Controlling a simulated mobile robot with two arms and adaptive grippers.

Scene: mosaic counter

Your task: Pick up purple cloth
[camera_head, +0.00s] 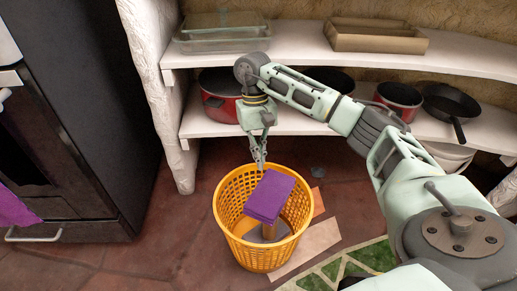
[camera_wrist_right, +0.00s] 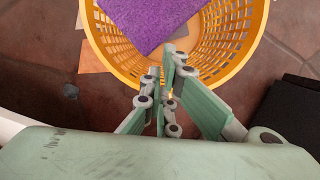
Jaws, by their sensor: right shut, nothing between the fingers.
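A folded purple cloth (camera_head: 270,196) is in the yellow basket (camera_head: 227,224), near the level of its rim. It appears to rest on something brownish below it that I cannot make out. In the right wrist view the cloth (camera_wrist_right: 150,18) shows at the top, over the basket opening. My right gripper (camera_head: 260,168) points down at the back rim of the basket, beside the cloth and not holding it. In the right wrist view its fingers (camera_wrist_right: 165,90) are together and empty. My left gripper is not in view.
A shelf unit (camera_head: 310,125) with red pots (camera_head: 398,98) and a black pan (camera_head: 450,103) stands behind the basket. A dark oven (camera_head: 60,130) is at the left, with another purple cloth (camera_head: 14,210) at the picture edge. Floor to the basket's left is clear.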

